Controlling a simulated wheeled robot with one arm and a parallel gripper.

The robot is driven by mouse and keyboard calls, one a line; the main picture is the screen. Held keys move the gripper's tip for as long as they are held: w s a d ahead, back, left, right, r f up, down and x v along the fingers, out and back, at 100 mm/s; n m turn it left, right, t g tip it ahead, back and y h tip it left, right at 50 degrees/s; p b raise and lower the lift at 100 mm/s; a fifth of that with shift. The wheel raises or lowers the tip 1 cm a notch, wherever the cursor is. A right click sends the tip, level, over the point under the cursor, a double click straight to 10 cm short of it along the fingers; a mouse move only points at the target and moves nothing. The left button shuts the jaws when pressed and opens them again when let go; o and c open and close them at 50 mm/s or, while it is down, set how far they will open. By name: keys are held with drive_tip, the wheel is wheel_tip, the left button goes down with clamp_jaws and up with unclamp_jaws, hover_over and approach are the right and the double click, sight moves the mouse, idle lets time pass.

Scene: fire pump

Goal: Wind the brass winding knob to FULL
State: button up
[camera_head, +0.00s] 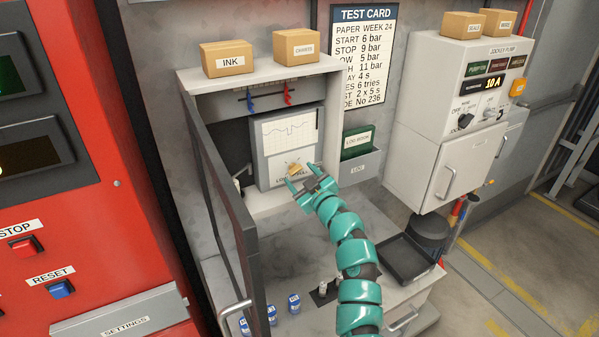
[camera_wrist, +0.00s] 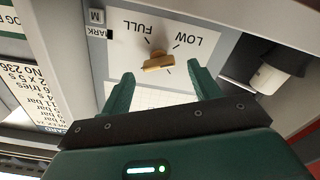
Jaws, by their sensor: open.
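The brass winding knob (camera_head: 295,169) is on the lower front of the grey chart recorder (camera_head: 288,143), inside the open cabinet. In the wrist view the knob (camera_wrist: 158,61) shows on a white plate (camera_wrist: 125,45) marked LOW and FULL, with the picture turned upside down. The knob's bar lies roughly across the picture, with a narrow part towards the marks. My teal gripper (camera_head: 305,184) is open in front of the knob. In the wrist view its two fingers (camera_wrist: 160,85) stand apart, one to each side of the knob, and appear clear of it.
The cabinet's dark-framed door (camera_head: 225,190) stands open on the left. Blue ink bottles (camera_head: 294,303) and a black tray (camera_head: 405,260) are on the surface below. A log book holder (camera_head: 360,165) is just right of the recorder. A white cylindrical part (camera_wrist: 268,78) is beside the recorder.

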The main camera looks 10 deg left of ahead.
drive_tip(key=shift+x, duration=0.85)
drive_tip(key=shift+w, duration=0.1)
drive_tip(key=c, duration=1)
